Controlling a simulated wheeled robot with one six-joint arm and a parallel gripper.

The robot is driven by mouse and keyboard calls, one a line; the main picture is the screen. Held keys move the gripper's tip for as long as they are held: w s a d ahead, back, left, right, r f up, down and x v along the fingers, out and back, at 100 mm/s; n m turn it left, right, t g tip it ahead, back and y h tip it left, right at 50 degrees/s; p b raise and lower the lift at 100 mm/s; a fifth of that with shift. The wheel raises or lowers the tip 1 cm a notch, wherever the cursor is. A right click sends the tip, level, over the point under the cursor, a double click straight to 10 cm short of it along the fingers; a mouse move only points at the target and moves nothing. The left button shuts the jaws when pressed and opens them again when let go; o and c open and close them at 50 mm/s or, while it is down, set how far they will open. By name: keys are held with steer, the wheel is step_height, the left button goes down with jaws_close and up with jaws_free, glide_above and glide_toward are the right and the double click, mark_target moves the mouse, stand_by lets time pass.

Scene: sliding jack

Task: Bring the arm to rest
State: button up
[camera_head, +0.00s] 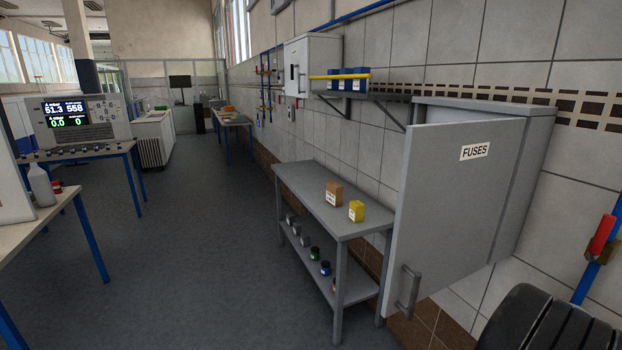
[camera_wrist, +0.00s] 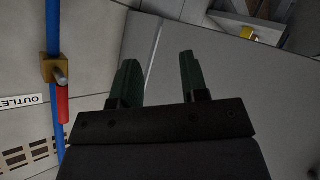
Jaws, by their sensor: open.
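My gripper (camera_wrist: 158,66) shows in the wrist view with its two dark green fingers apart and nothing between them. Behind the fingers is a large grey surface, which looks like part of the fuse cabinet; I cannot tell how far away it is. In the head view the cabinet door (camera_head: 445,190), labelled FUSES, stands open on the grey wall cabinet (camera_head: 525,165). A black rounded part at the lower right of the head view looks like my arm. My gripper is not seen in the head view.
A blue pipe with a red-handled valve (camera_head: 603,235) is at the right, close to the black part; the valve also shows in the wrist view (camera_wrist: 62,100). A grey bench (camera_head: 300,190) holds an orange box (camera_head: 333,194) and a yellow box (camera_head: 356,211).

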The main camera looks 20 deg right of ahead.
steer(key=w+a+r+n+g+y, duration=0.1)
steer(key=a+y, duration=0.3)
steer(key=a, duration=1.8)
steer(key=w+a+r+n+g+y, duration=0.2)
steer(key=w+a+g+y, duration=0.1)
steer(key=a, duration=1.9)
steer(key=shift+r+y, duration=0.35)
steer(key=shift+y, duration=0.55)
steer(key=shift+s, duration=0.1)
